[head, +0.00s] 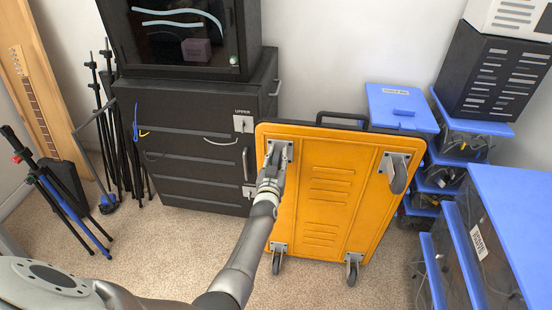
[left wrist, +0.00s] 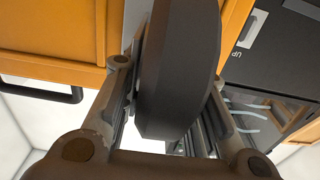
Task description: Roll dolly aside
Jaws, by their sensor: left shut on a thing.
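The orange dolly (head: 325,205) stands tipped up on its edge, its underside and caster wheels facing me and its black handle (head: 342,117) at the top. My left gripper (head: 271,172) is at the dolly's upper left caster and is shut on its wheel. In the left wrist view the dark caster wheel (left wrist: 178,75) fills the space between the fingers of the left gripper (left wrist: 168,82), with the orange dolly (left wrist: 60,35) behind. The other casters, such as the upper right one (head: 397,172), are free. My right gripper is not in view.
A black cabinet (head: 195,165) stands behind and left of the dolly, close to its left edge. Blue-lidded bins (head: 402,108) stand close on the right, more at the front right (head: 515,205). Tripods (head: 60,195) stand at the left. Carpet (head: 165,245) before the cabinet is clear.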

